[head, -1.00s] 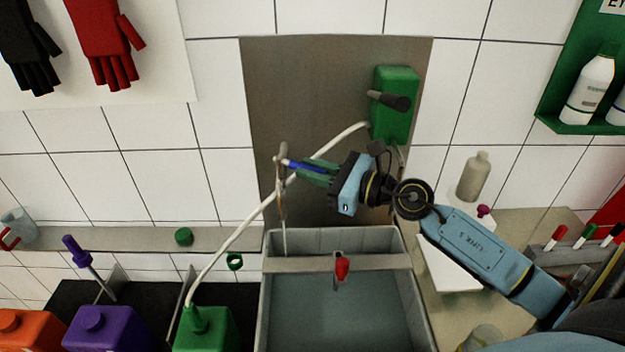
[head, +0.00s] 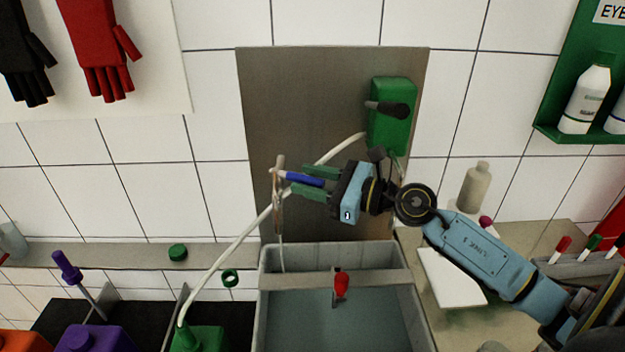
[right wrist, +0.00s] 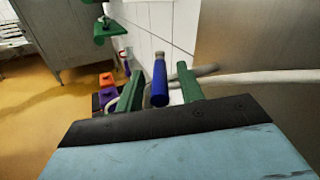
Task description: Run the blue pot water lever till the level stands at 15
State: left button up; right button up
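The blue lever (head: 307,179) sticks out to the right from a thin upright tap (head: 279,200) above the back of the grey basin (head: 390,256). It also shows in the right wrist view (right wrist: 160,83). My right gripper (head: 300,179) is open, its green fingers on either side of the lever. In the right wrist view a gap shows on each side between the lever and the fingers (right wrist: 160,90). Bluish water (head: 350,325) stands in the basin. No level scale or number is readable. My left gripper is out of view.
A green wall box (head: 391,125) with a dark handle feeds a white hose (head: 235,245) that passes behind the gripper to a green canister (head: 205,338). A red piece (head: 341,285) sits on the basin's crossbar. A beige bottle (head: 475,188) stands to the right.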

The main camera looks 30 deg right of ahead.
jog(key=shift+s+d+f, duration=0.15)
jog(key=shift+s, duration=0.1)
jog(key=b+v, duration=0.4)
jog(key=v, duration=0.8)
jog(key=shift+s+d, duration=0.25)
jog(key=shift+s, duration=0.1)
